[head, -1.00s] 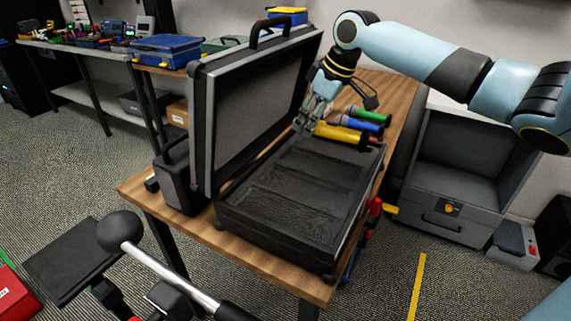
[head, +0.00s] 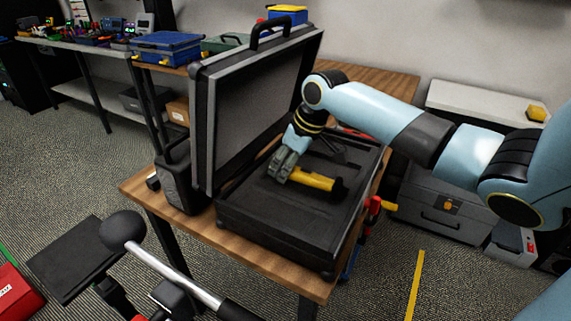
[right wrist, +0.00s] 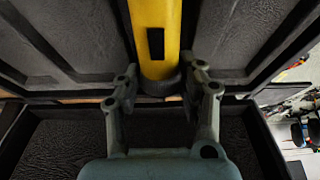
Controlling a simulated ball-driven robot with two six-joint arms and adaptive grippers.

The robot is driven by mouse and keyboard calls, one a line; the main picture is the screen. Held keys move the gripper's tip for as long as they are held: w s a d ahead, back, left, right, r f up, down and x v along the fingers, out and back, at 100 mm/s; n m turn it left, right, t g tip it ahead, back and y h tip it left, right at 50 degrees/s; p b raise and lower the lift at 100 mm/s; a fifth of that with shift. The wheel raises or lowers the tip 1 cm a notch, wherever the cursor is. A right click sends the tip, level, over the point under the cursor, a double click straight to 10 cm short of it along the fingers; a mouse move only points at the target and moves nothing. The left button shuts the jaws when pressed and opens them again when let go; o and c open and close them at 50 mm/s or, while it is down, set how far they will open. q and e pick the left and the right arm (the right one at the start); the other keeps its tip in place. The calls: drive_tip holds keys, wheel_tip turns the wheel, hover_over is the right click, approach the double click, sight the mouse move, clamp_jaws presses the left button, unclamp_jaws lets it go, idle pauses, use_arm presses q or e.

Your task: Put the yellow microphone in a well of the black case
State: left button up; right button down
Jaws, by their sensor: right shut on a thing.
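The yellow microphone (head: 313,180) is in my right gripper (head: 283,166), over the base of the open black case (head: 270,244). In the right wrist view the microphone (right wrist: 155,30) lies between the two fingers of the gripper (right wrist: 160,97), its dark end nearest the palm. In the head view it points to the right, roughly along the wells. I cannot tell whether it touches the well floor. The nearer wells (head: 270,208) look empty; my right arm hides the far part of the case. My left gripper is not in view.
The case's lid (head: 255,110) stands up along the left of the base. The wooden table (head: 180,232) has a narrow free strip in front. A grey toolbox (head: 432,200) is right of the table.

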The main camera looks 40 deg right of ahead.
sight(304, 171)
drive_tip(key=shift+f, duration=0.6)
drive_tip(key=c, duration=0.8)
unclamp_jaws()
drive_tip(key=shift+w, duration=0.1)
drive_tip(key=shift+r, duration=0.35)
drive_tip(key=v, duration=1.2)
drive_tip(key=shift+r+p, duration=0.25)
drive_tip(key=shift+p, duration=0.05)
